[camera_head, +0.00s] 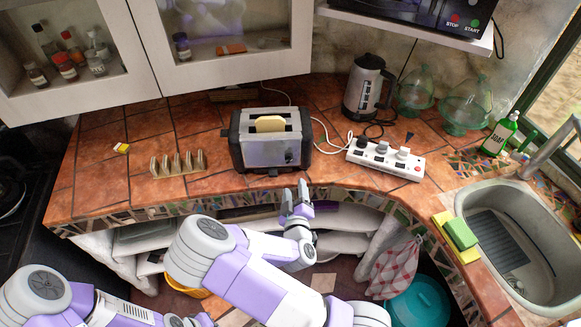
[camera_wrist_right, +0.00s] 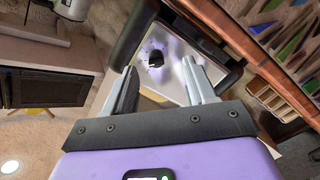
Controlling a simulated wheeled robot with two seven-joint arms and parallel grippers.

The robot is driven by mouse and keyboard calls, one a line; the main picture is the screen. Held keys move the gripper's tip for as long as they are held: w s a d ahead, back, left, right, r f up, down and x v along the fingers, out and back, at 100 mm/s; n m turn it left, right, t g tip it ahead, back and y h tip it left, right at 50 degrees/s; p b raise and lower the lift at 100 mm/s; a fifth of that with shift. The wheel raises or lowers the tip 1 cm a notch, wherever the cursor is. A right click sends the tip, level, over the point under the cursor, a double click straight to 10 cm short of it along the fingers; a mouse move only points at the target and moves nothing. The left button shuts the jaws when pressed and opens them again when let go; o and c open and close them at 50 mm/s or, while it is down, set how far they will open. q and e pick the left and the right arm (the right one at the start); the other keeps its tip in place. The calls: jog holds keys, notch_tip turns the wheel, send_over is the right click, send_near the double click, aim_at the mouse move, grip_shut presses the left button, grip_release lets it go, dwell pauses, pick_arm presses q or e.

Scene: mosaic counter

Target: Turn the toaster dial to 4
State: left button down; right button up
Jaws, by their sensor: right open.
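The toaster (camera_head: 256,151) stands near the counter's front edge, silver with black ends, with a slice of bread (camera_head: 270,124) in its top. Its dark dial (camera_head: 289,156) is on the front face, right of the middle. In the right wrist view, the dial (camera_wrist_right: 155,58) sits on a bright plate with small marks around it; I cannot read its setting. My right gripper (camera_head: 296,199) is in front of and below the toaster. In the wrist view its fingers (camera_wrist_right: 162,82) are open and empty, with the dial ahead between them, apart from it. My left gripper is out of view.
A toast rack (camera_head: 178,165) stands left of the toaster. A white power strip (camera_head: 386,158) and a kettle (camera_head: 366,87) are to its right. The sink (camera_head: 515,245) is at the far right. Counter between rack and toaster is clear.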

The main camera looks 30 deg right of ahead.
aim_at(291, 168)
jog(key=shift+n+t, duration=0.3)
jog(key=shift+t, duration=0.2)
jog(key=w+d, duration=0.1)
jog(key=w, duration=0.1)
jog(key=w+d+r, duration=0.1)
jog(key=w, duration=0.2)
jog(key=w+r, duration=0.1)
jog(key=w, duration=0.1)
jog(key=shift+w+d, duration=0.25)
jog(key=shift+d, duration=0.15)
jog(key=shift+c, duration=0.2)
grip_shut()
